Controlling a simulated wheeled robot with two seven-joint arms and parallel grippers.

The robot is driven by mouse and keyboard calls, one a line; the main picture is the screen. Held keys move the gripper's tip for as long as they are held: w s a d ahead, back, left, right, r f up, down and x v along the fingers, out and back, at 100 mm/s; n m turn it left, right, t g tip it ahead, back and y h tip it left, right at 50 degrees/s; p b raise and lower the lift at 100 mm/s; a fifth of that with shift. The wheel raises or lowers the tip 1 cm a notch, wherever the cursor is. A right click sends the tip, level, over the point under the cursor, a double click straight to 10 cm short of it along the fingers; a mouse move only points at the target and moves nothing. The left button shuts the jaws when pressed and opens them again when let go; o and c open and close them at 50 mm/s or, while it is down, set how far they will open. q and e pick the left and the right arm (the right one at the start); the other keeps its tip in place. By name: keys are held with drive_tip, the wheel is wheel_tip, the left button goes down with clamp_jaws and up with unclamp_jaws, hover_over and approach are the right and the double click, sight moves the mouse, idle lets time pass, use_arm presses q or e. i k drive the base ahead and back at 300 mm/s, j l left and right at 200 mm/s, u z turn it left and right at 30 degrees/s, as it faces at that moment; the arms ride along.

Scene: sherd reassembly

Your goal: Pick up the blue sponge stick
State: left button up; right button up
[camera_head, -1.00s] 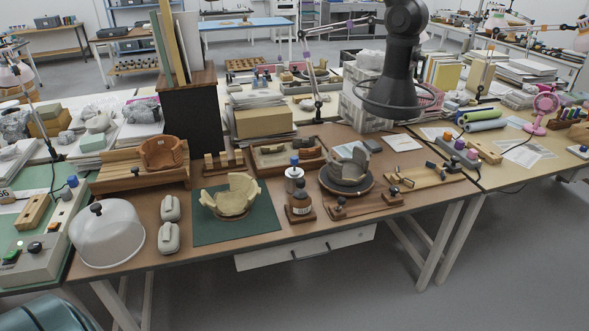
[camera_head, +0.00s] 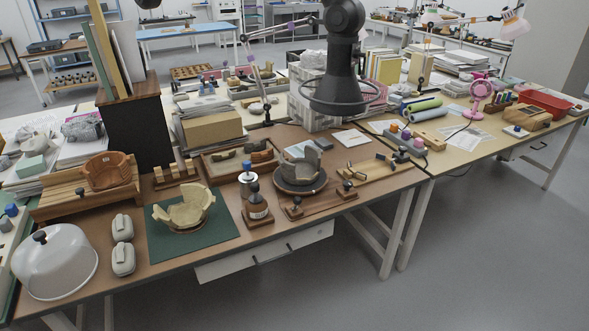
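I cannot make out a blue sponge stick for certain. A blue knob (camera_head: 12,210) shows at the left edge, and another small blue piece on a white block (camera_head: 516,131) lies on the right table. A cream broken pot (camera_head: 184,210) stands on a green mat (camera_head: 222,232). A grey sherd vessel (camera_head: 300,168) stands on a round dark stand. Neither of my grippers is in view.
A dark hood with a ring (camera_head: 341,75) hangs over the bench's back. A red tray (camera_head: 544,102) lies far right. Floor is free in front at the right.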

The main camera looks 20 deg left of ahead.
sight(248, 175)
drive_tip(key=i+u, duration=0.35)
drive_tip(key=i+l+u, duration=0.55)
drive_tip(key=i+u, duration=0.2)
drive_tip(key=i, duration=0.15)
